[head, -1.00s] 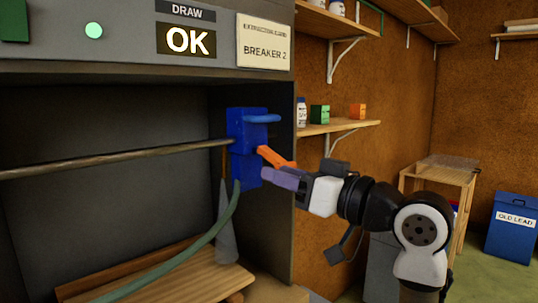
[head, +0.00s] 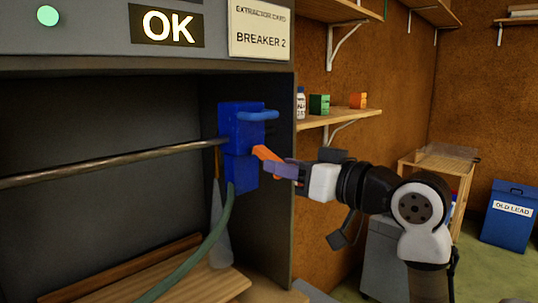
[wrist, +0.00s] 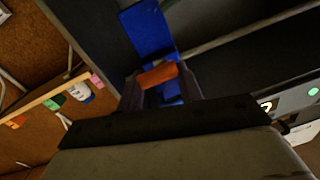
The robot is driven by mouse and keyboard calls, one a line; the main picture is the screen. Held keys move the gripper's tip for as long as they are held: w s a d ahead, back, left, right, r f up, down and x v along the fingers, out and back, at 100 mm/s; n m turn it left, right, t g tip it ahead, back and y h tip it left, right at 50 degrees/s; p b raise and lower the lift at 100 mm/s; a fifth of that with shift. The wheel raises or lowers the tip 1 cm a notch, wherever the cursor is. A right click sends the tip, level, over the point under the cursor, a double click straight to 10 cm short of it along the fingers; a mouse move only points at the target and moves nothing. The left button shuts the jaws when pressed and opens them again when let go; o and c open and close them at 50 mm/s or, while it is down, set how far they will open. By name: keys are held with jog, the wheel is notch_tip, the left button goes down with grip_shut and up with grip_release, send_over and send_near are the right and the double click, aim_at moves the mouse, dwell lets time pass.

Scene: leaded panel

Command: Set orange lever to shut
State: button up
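The orange lever (head: 266,153) slants down and to the right from the blue valve body (head: 240,150) on the extractor's inner right wall. My gripper (head: 278,168) is at the lever, its purple fingers overlapping the lever's lower end in the head view. In the wrist view the orange lever (wrist: 157,75) lies crosswise at the tips of my gripper's two fingers (wrist: 162,88), with the blue body (wrist: 148,30) beyond. The fingers stand apart, with a gap between them. Whether they touch the lever is not clear.
A metal rod (head: 110,163) runs to the valve and a green hose (head: 195,255) hangs below it. The panel above shows a lit OK sign (head: 167,26) and a BREAKER 2 card (head: 262,32). A shelf (head: 340,119) with small boxes is behind my arm.

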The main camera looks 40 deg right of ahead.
jog(key=shift+w+a+p, duration=0.15)
jog(key=shift+w+p, duration=0.05)
jog(key=shift+w, duration=0.9)
jog(key=shift+w+a+p, duration=0.15)
jog(key=shift+w+p, duration=0.05)
jog(key=shift+w, duration=0.85)
jog(key=shift+c, duration=0.4)
grip_shut()
